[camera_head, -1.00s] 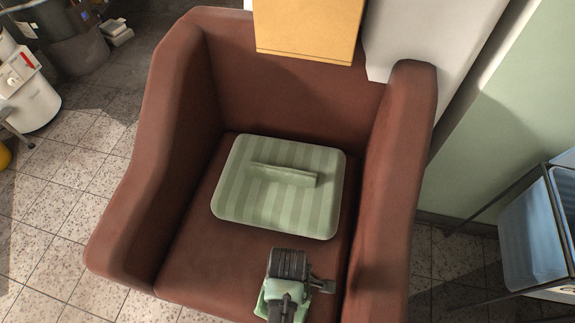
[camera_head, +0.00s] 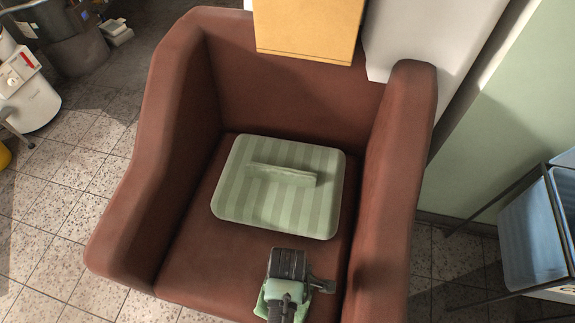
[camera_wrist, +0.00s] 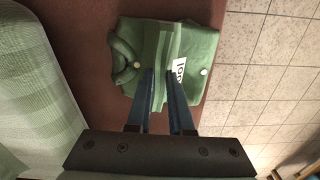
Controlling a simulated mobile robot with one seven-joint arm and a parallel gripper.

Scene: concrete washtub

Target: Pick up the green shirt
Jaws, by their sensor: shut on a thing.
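The green shirt (camera_wrist: 203,45) shows in the wrist view, on the front part of the brown armchair's seat. It is bunched, with a white label and buttons. My gripper (camera_wrist: 165,75) is shut on a fold of the shirt, with a blue finger on each side of it. In the head view my gripper (camera_head: 287,265) is at the front of the seat. Its wrist hides most of the shirt, and only green edges (camera_head: 262,304) show beside it.
The brown armchair (camera_head: 200,270) has high arms on both sides. A green striped cushion (camera_head: 235,195) with a raised ridge lies on the seat behind my gripper. A blue basket (camera_head: 530,235) in a dark frame stands at right. Tiled floor (camera_wrist: 265,60) lies past the seat edge.

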